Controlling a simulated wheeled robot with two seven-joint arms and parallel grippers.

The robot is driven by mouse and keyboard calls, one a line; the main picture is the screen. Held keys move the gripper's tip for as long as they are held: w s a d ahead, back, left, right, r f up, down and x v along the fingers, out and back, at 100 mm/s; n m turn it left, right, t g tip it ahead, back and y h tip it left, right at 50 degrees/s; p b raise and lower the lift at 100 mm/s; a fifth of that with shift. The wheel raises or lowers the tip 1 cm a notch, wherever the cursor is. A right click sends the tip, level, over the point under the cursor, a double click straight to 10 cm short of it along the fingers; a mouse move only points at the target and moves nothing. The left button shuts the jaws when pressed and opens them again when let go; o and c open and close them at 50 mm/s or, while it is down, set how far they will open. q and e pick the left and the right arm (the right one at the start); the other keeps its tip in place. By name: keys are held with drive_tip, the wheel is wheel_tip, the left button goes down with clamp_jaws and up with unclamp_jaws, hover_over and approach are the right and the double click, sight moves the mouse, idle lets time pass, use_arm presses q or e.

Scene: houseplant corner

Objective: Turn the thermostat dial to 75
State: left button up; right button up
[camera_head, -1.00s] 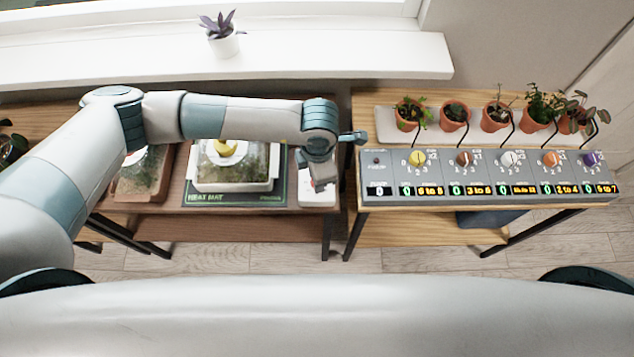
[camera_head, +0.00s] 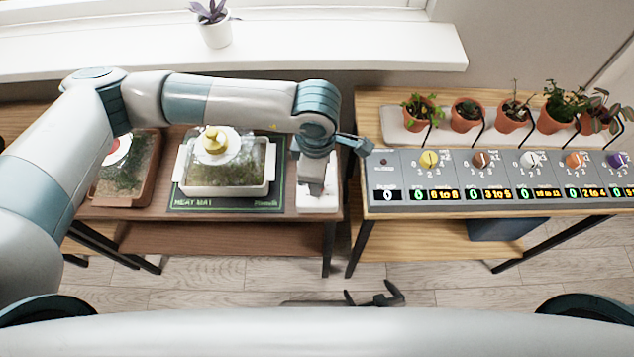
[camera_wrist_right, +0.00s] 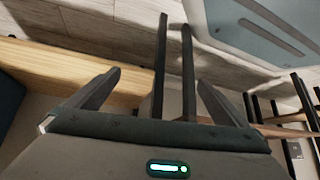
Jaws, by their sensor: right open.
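A white device (camera_head: 328,201), which I take for the thermostat, lies at the right end of the brown table, beside the heat mat. My left gripper (camera_head: 312,187) points down over it and covers most of its face, so no dial or reading shows. Whether the left jaws are open or touch anything is hidden. My right gripper (camera_head: 375,295) is low in front of the tables, above the floor, with its fingers apart. In the right wrist view its open fingers (camera_wrist_right: 158,78) have nothing gripped between them; floor and table legs show beyond.
A glass terrarium (camera_head: 228,180) with a yellow knob stands on the heat mat (camera_head: 225,204). Another terrarium (camera_head: 128,175) stands to its left. A grey control panel (camera_head: 480,196) with coloured knobs and several potted plants occupy the right table. A gap separates the tables.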

use_arm(q)
drive_tip(key=shift+w+f+b, duration=0.1)
drive_tip(key=shift+b, duration=0.2)
drive_tip(key=m+b, duration=0.3)
drive_tip(key=b, duration=0.3)
drive_tip(key=shift+m+b, duration=0.3)
drive_tip(key=shift+b, duration=0.1)
use_arm(e)
drive_tip(key=s+d+f+g+h, duration=0.2)
drive_tip(key=s+d+f+g, duration=0.2)
drive_tip(key=d+f+g, duration=0.15)
use_arm(q)
drive_tip(key=m+b, duration=0.1)
drive_tip(key=b, duration=0.2)
drive_tip(key=shift+m, duration=0.3)
drive_tip(key=m+b, duration=0.1)
drive_tip(key=b, duration=0.2)
drive_tip(key=shift+r+m, duration=0.2)
drive_tip(key=shift+m, duration=0.1)
use_arm(e)
wheel_tip(320, 180, up, 19)
drive_tip(key=w+t, duration=0.1)
drive_tip(key=shift+a+m, duration=0.25)
drive_tip(key=shift+m, duration=0.05)
use_arm(q)
drive_tip(key=o, duration=1)
